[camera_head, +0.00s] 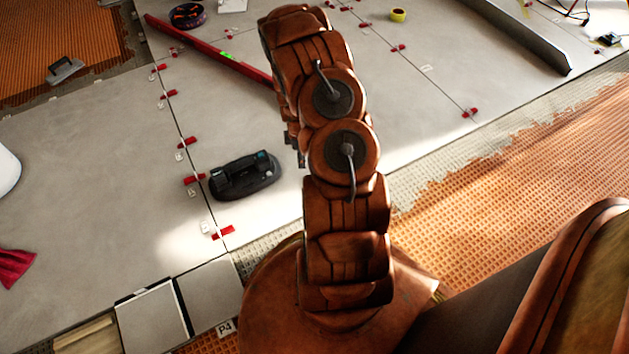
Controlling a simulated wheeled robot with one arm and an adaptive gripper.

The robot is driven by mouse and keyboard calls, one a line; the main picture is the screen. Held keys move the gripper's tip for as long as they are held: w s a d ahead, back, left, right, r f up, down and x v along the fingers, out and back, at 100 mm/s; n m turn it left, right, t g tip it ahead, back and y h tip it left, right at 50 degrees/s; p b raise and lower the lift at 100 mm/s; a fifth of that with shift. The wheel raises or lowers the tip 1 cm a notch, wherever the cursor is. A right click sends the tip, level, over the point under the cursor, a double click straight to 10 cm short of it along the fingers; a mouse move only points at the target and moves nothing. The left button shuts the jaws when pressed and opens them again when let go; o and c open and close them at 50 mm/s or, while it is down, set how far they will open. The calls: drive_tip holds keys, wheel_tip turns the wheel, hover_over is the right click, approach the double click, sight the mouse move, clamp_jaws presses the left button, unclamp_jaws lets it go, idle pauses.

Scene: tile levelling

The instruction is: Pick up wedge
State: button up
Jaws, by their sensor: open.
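Several red wedges lie along the tile seams. On the left seam one wedge (222,232) is nearest to me, with another wedge (194,180) above it and a further wedge (187,143) beyond. More sit along the right seam, such as one wedge (470,113) near the tile edge and one wedge (398,48) farther off. Small pale clips stand beside some of them. My orange-brown arm rises through the middle of the view and covers part of the floor. My gripper does not show clearly; the arm links hide it.
A black handheld tool (245,178) lies right of the left seam. A long red level (200,45) lies beyond it, partly behind my arm. A metal profile (530,35), yellow tape roll (398,15), trowel (65,70) and red cloth (15,266) lie around. Bare grey tile is free at left.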

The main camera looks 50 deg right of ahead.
drive_tip(key=shift+n+t, duration=0.3)
drive_tip(key=shift+n, duration=0.4)
drive_tip(key=f, duration=0.2)
drive_tip(key=d+f, duration=0.1)
drive_tip(key=f, duration=0.2)
drive_tip(key=s+d+f, duration=0.1)
drive_tip(key=f, duration=0.1)
drive_tip(key=shift+d+f, duration=0.15)
drive_tip(key=shift+d, duration=0.1)
drive_tip(key=shift+s+f+b, duration=0.1)
drive_tip(key=shift+f+b, duration=0.65)
drive_tip(key=shift+f, duration=0.95)
drive_tip(key=f+b, duration=0.3)
drive_tip(key=f, duration=0.1)
drive_tip(key=shift+s+d, duration=0.3)
drive_tip(key=shift+f+b, duration=0.45)
drive_tip(key=shift+r, duration=0.1)
drive_tip(key=shift+c, duration=0.3)
drive_tip(key=c, duration=0.8)
